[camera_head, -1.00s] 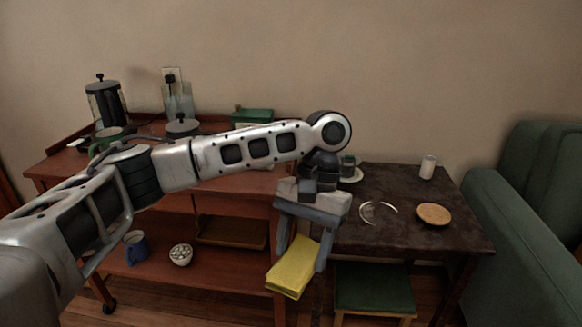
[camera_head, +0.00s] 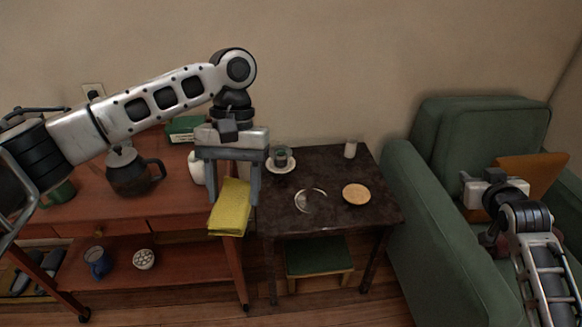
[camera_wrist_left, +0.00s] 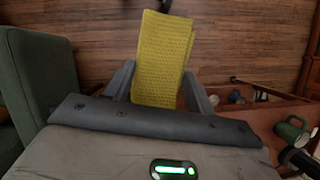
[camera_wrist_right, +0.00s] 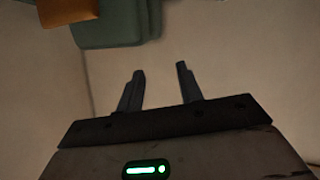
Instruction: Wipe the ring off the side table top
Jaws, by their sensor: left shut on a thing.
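The side table (camera_head: 340,222) has a dark worn top. A pale, broken ring mark (camera_head: 310,200) shows near its middle. My left gripper (camera_head: 229,195) is shut on a folded yellow cloth (camera_head: 230,212) and holds it hanging in the air left of the side table, in front of the cart's right end. The left wrist view also shows the cloth (camera_wrist_left: 163,60) between the fingers, with the wood floor beyond. My right gripper (camera_wrist_right: 160,70) is open and empty. In the head view it is at the right, in front of the green armchair.
On the side table stand a dark green cup on a saucer (camera_head: 281,166), a white candle-like cylinder (camera_head: 350,149) and a round cork coaster (camera_head: 356,194). A green stool (camera_head: 320,258) is underneath. The armchair (camera_head: 425,205) borders the right. The reddish cart (camera_head: 165,208) holds a dark pot (camera_head: 130,175).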

